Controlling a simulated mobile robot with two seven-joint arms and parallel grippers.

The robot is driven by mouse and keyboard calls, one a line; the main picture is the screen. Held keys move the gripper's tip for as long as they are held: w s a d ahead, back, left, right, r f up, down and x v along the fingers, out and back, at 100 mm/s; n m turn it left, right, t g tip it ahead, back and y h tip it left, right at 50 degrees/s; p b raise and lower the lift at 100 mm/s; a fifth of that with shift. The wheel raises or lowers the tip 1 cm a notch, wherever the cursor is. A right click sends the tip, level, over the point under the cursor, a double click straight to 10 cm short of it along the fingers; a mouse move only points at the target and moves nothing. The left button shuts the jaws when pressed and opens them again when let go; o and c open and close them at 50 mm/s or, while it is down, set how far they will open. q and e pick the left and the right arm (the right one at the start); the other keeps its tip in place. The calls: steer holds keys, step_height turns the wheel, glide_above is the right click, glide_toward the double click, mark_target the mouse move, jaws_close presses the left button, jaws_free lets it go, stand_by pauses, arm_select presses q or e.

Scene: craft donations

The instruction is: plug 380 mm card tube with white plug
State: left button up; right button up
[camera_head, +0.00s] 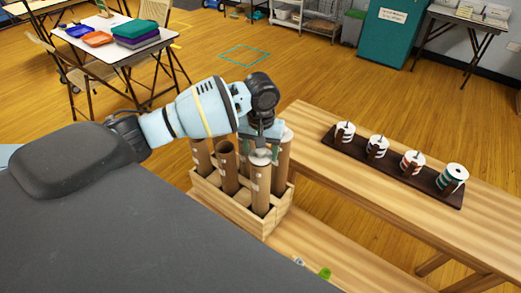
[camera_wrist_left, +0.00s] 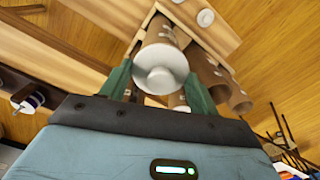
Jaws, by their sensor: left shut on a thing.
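Several brown card tubes stand upright in a divided wooden crate (camera_head: 235,207). My left gripper (camera_head: 262,146) is over the front tube (camera_head: 260,190), pointing down, shut on a white plug (camera_head: 260,158). In the left wrist view the plug (camera_wrist_left: 160,78) is between the two green fingers (camera_wrist_left: 160,85), in line with a tube mouth. I cannot tell how deep it sits. The tube at the right (camera_head: 283,165) has a white top. Another tube (camera_head: 227,168) shows an open, dark mouth. Which tube is 380 mm long cannot be read. My right gripper is not in view.
A dark tray (camera_head: 443,194) with several striped spools stands on the wooden bench (camera_head: 330,170) at the right. A table (camera_head: 100,55) with coloured trays is at the back left. The bench between crate and tray is clear.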

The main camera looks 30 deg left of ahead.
mark_target(261, 150)
arm_select(q)
steer(key=shift+f, duration=0.2)
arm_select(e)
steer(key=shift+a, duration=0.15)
arm_select(q)
steer(key=shift+f, duration=0.45)
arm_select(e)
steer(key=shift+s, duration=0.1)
arm_select(q)
steer(key=o, duration=0.7)
steer(key=shift+c, duration=0.2)
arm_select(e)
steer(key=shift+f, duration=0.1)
arm_select(q)
steer(key=shift+r+p, duration=0.5)
steer(key=shift+r, duration=5.05)
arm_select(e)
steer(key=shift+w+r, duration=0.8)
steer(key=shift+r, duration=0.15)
